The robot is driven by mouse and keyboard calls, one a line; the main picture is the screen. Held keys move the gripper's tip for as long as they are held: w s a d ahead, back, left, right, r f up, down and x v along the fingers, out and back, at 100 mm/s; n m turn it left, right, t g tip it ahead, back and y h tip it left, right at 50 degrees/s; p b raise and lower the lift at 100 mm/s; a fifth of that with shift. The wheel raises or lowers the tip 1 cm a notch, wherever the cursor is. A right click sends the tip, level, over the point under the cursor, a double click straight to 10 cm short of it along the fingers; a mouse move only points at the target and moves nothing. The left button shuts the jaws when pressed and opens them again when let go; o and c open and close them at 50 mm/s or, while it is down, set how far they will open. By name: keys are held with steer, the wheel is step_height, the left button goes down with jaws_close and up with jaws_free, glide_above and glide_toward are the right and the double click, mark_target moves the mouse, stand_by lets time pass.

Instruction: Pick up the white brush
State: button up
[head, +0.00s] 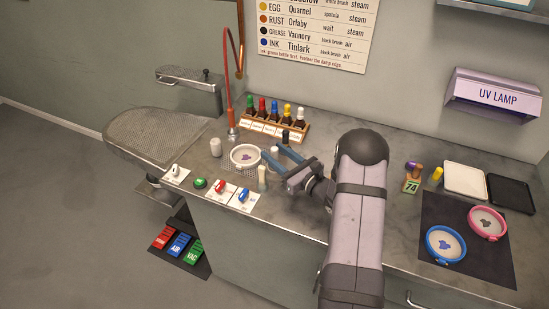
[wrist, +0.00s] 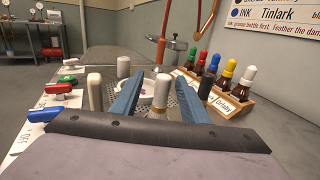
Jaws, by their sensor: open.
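The white brush (wrist: 161,91) stands upright on the counter, with a pale top and a metallic lower part. It shows between the two blue fingers of my gripper (wrist: 160,78) in the wrist view, with gaps on both sides. In the head view the white top of the brush (head: 275,151) shows at my gripper (head: 272,150). My gripper is open and low over the counter, its fingers on either side of the brush without visible contact. The brush's foot is partly hidden by the gripper body in the wrist view.
A black brush (head: 285,137) stands close by on the right. A rack of dropper bottles (head: 274,125) is behind. A white bowl (head: 246,157), a pale cylinder (head: 262,178) and a white cylinder (head: 215,147) stand to the left. Switches (head: 221,187) line the front edge.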

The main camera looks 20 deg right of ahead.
steer(key=shift+p+x, duration=1.25)
steer(key=shift+x, duration=1.35)
steer(key=shift+w+d, duration=0.1)
steer(key=shift+d, duration=0.1)
jaws_close()
